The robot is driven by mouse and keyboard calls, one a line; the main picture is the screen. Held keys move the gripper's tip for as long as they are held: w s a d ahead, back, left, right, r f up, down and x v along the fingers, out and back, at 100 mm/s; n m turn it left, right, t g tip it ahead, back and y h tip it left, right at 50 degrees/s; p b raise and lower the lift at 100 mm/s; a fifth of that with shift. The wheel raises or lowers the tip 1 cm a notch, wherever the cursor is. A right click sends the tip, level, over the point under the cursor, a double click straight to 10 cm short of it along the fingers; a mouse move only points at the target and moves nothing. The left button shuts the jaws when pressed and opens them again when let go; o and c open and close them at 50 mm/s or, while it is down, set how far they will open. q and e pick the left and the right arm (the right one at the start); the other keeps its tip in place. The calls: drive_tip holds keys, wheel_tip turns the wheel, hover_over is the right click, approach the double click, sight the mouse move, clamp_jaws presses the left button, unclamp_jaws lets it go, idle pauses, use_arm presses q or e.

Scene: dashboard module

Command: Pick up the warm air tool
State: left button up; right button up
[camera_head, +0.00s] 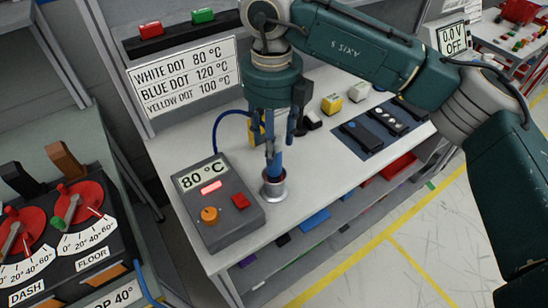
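The warm air tool (276,163) appears as a blue upright handle standing in a metal cup (273,190) on the light workbench. A blue cable arches behind it toward the grey control box (217,201), which reads 80 °C. My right gripper (275,146) comes down from above, with its fingers at the upper part of the blue handle. The fingers and wrist hide the tool's top, and I cannot tell whether they press on it. My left gripper is out of view.
A sign (185,75) lists dot temperatures behind the bench. Yellow (331,103) and white (358,92) blocks and dark trays (362,135) stand to the right. A dial panel (65,235) with red knobs is at left. Coloured bins sit on the shelf below.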

sight(274, 168)
drive_tip(key=shift+s+f, duration=0.15)
drive_tip(key=shift+f, duration=0.5)
drive_tip(key=f+p, duration=0.1)
drive_tip(key=f, duration=0.2)
drive_tip(key=f+p, duration=0.1)
drive_tip(key=shift+s+d+f+p, duration=0.15)
drive_tip(key=shift+s+p, duration=0.1)
drive_tip(key=shift+p, duration=0.1)
drive_tip(key=shift+f, duration=0.55)
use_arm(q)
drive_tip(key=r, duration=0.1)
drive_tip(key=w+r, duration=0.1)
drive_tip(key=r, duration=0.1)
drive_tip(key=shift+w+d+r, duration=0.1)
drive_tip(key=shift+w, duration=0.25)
use_arm(e)
clamp_jaws()
